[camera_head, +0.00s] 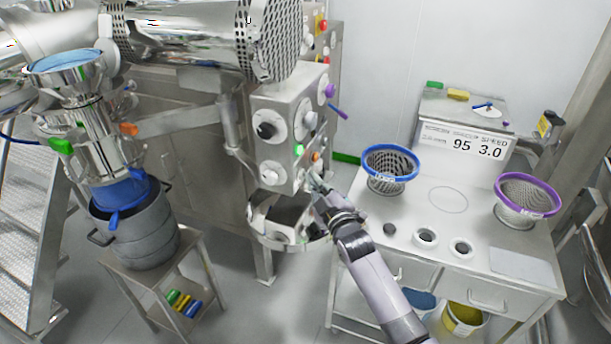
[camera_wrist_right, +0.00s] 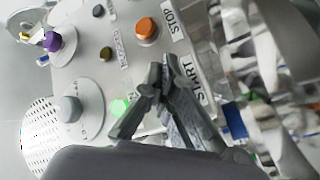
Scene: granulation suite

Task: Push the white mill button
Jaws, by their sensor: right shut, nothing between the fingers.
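The mill's grey control box (camera_head: 284,101) stands in the middle of the head view. An orange button (camera_head: 316,156) and a lit green button (camera_head: 298,149) are low on its side panel. The wrist view shows this orange button (camera_wrist_right: 146,28) beside a STOP label (camera_wrist_right: 171,20), and the green one (camera_wrist_right: 118,108). A START label (camera_wrist_right: 192,78) is next to my right fingertips (camera_wrist_right: 163,66). I cannot make out a white button; the fingers cover the panel there. My right gripper (camera_head: 314,184) is shut and empty, its tips close to the panel; contact cannot be told. My left gripper is out of view.
A bench (camera_head: 463,225) with a blue-rimmed sieve basket (camera_head: 391,151) and a purple-rimmed one (camera_head: 527,184) stands at right. A purple knob (camera_head: 329,90) sticks out above the buttons. A steel drum (camera_head: 135,231) on a small cart is at left.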

